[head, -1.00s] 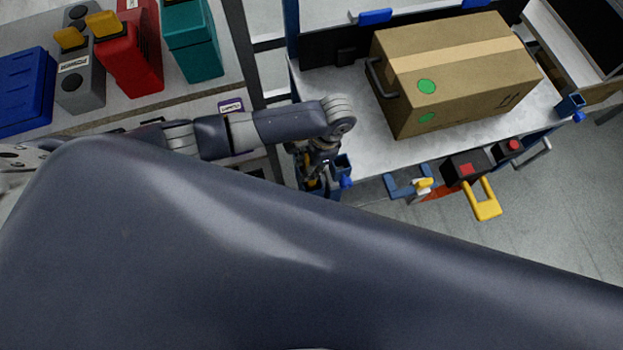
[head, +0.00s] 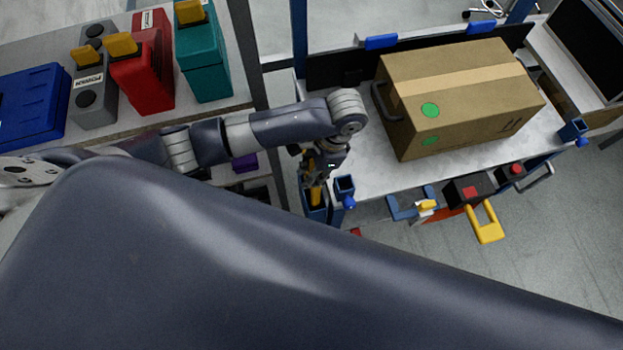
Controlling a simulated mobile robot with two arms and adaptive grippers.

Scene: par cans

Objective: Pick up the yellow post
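A yellow post (head: 316,195) shows as a short upright strip at the near left corner of the cart, by a blue socket (head: 312,212). My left gripper (head: 317,178) points down at the post from above, and its fingers overlap the post's upper part. The fingers are small and dark here, so I cannot tell whether they are closed on it. Whether the post's lower end sits in the socket is also unclear. My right gripper is not in view.
The cart top (head: 365,175) carries a cardboard box (head: 455,95). A yellow loop handle (head: 486,225) and a red-buttoned black unit (head: 468,190) are on its near side. A left shelf (head: 145,128) holds a red container (head: 140,80), teal container (head: 203,60) and blue case (head: 30,105).

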